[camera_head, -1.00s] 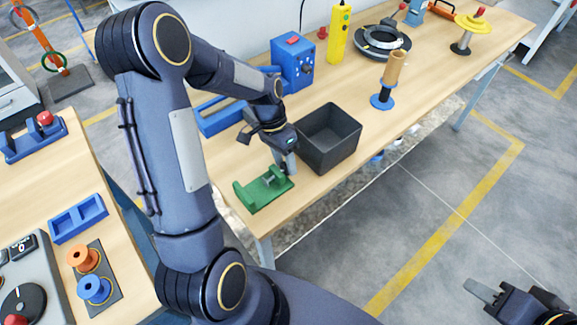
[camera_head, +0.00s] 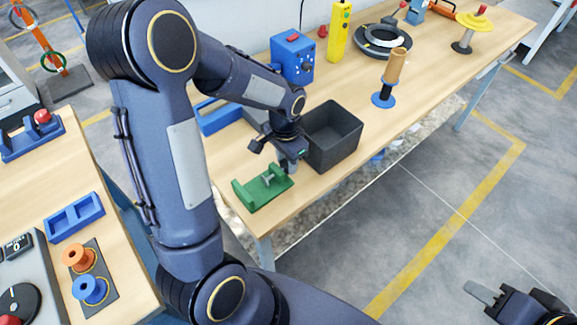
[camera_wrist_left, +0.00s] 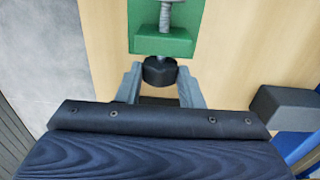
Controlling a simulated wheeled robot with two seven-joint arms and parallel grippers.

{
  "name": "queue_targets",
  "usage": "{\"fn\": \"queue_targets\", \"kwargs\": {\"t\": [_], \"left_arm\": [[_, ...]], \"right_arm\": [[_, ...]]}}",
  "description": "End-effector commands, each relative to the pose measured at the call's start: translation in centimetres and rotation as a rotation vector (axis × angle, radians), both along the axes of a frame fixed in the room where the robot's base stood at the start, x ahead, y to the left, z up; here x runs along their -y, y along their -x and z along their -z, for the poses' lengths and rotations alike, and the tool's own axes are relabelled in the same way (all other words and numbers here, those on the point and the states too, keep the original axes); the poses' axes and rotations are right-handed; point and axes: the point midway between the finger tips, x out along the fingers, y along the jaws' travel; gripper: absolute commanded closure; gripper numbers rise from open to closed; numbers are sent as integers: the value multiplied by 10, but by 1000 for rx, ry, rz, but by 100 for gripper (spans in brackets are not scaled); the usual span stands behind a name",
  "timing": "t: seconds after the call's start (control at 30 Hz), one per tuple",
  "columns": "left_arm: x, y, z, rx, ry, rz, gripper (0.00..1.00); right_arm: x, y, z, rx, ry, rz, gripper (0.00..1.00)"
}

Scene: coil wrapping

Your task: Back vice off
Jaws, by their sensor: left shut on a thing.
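The green vice (camera_head: 262,188) sits on the wooden bench near its front left corner. In the left wrist view the vice body (camera_wrist_left: 165,45) shows at the top, with a metal screw and a dark round knob (camera_wrist_left: 160,71) at its near end. My left gripper (camera_head: 291,167) is at the knob end of the vice. In the left wrist view its fingers (camera_wrist_left: 160,88) stand on both sides of the knob, shut on it. My right gripper (camera_head: 510,296) is in the lower right corner, away from the bench, with its fingers apart and nothing seen between them.
A black open bin (camera_head: 333,135) stands just right of my left gripper. A second bench (camera_head: 120,240) with spools is at left.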

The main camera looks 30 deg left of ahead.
Motion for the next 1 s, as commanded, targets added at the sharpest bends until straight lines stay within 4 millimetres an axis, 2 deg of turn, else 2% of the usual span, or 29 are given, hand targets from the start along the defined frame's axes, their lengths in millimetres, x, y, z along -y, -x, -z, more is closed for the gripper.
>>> {"fn": "queue_targets", "kwargs": {"t": [0.17,0.5,0.87,1.0], "left_arm": [[0,0,1,1,-7,1,81],[7,3,7,106,-260,5,81],[6,4,3,118,-301,-2,81],[11,5,12,158,-386,6,81]], "right_arm": [[0,0,1,0,0,0,64],[0,0,43,0,0,0,64],[0,0,43,0,0,0,64],[0,0,68,0,0,0,64]]}}
